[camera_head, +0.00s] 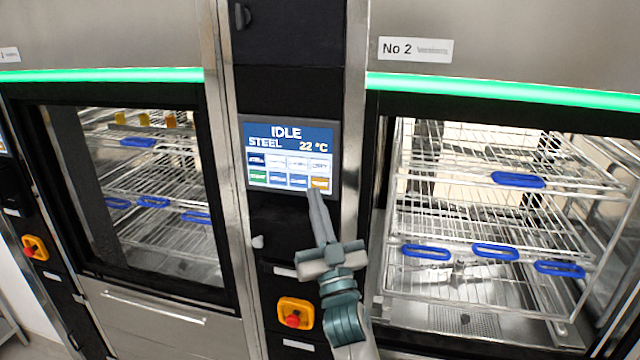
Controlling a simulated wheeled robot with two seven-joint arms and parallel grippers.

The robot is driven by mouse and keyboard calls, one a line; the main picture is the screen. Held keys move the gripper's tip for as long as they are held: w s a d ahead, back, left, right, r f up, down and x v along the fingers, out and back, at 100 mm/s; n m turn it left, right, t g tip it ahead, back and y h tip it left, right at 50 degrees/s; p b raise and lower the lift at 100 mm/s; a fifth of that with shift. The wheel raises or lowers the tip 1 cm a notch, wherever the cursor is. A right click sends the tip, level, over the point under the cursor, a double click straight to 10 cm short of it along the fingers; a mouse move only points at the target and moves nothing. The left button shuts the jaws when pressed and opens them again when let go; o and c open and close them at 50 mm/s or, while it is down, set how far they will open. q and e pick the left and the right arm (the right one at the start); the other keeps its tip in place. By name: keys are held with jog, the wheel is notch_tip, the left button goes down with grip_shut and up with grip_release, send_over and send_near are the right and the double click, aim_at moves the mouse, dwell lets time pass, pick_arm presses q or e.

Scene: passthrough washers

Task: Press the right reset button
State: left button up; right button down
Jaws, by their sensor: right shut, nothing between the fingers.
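A touch panel (288,155) on the black column between two washers reads "IDLE", "STEEL" and "22 °C", with two rows of small coloured tiles. An orange tile (320,183) is at its lower right corner. My right gripper (314,193) is shut and empty. Its tips are at the panel's lower edge, just below the orange tile; I cannot tell whether they touch. A red button (292,321) on a yellow housing sits lower on the column, left of my right arm. No label reading "reset" is legible. My left gripper is not in view.
The right washer, marked "No 2" (415,49), shows wire racks (480,210) with blue handles behind its opening. The left washer (140,190) has similar racks. Another red button (30,247) on yellow is at the far left. Steel posts flank the column.

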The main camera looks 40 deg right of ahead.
jog(key=shift+s+a, duration=1.15)
jog(key=shift+a, duration=0.2)
